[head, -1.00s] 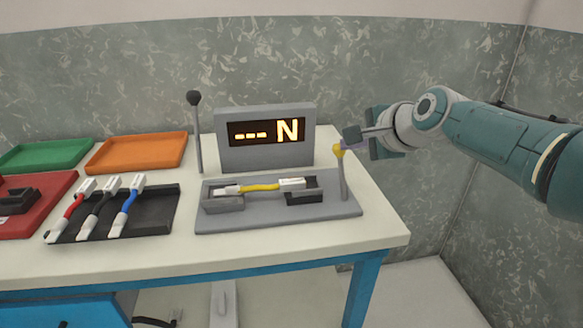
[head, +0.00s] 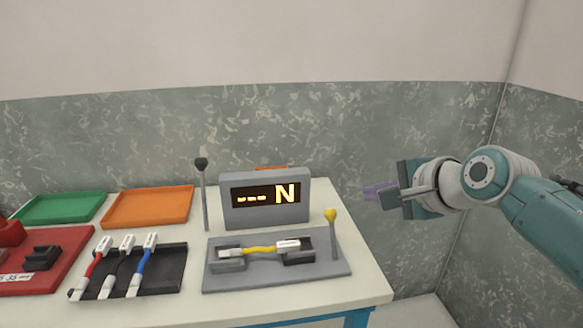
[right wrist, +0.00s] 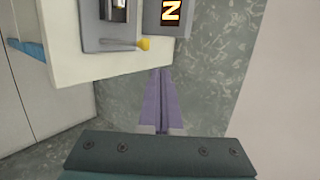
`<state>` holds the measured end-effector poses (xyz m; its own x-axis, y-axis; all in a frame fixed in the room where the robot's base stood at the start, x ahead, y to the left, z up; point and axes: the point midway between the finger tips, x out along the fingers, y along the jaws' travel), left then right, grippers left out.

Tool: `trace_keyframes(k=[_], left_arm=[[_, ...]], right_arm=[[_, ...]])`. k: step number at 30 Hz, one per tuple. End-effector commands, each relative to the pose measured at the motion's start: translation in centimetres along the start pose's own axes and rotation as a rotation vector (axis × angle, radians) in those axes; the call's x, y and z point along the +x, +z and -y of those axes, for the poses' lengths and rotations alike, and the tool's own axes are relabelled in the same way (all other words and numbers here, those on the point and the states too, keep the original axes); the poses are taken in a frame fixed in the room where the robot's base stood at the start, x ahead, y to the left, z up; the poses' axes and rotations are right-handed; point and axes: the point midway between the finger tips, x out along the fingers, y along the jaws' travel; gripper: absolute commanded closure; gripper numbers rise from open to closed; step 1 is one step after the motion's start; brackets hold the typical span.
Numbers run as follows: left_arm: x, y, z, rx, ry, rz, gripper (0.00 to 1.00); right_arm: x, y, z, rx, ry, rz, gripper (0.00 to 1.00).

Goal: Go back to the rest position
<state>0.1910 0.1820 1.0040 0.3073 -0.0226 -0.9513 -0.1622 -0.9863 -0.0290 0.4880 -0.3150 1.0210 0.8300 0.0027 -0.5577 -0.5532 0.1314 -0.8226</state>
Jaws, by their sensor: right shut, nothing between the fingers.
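My right gripper (head: 372,192) is shut and empty. It hangs in the air to the right of the grey display box, beyond the table's right edge. In the right wrist view its purple fingers (right wrist: 161,100) lie together, with nothing between them. The yellow-knobbed lever (head: 331,225) stands on the grey test fixture (head: 225,283), left of and below the gripper and apart from it. A yellow cable (head: 262,249) with white ends lies across the fixture's two holders. My left gripper is not in view.
The display box (head: 224,200) shows dashes and "N". A black-knobbed lever (head: 204,190) stands beside it. A black tray (head: 170,284) holds red, black and blue cables. The wall (head: 400,120) is behind.

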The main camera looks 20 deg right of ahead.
Motion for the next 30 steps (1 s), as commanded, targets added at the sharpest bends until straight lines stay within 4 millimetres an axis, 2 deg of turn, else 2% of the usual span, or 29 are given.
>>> trace_keyframes(k=[4, 17, 20, 23, 25, 27, 30], left_arm=[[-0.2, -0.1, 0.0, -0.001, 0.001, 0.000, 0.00], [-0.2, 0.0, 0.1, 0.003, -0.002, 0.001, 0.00], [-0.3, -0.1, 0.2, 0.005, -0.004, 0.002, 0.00], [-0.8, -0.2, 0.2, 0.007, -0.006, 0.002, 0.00], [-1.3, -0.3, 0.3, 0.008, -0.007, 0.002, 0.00], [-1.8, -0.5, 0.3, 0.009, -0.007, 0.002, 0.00], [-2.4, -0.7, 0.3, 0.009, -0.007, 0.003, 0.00]], right_arm=[[-0.5, 0.0, 0.1, 0.000, 0.000, 0.000, 1.00], [-0.5, 0.0, 0.1, 0.000, 0.000, 0.000, 1.00], [-0.8, 0.4, -0.5, -0.044, 0.017, 0.005, 1.00], [-2.3, 1.9, -2.5, -0.231, 0.084, 0.031, 1.00], [-4.4, 3.7, -5.1, -0.457, 0.163, 0.071, 1.00], [-7.3, 5.7, -8.1, -0.722, 0.251, 0.132, 1.00], [-11.9, 7.9, -11.5, -1.064, 0.352, 0.231, 1.00]])
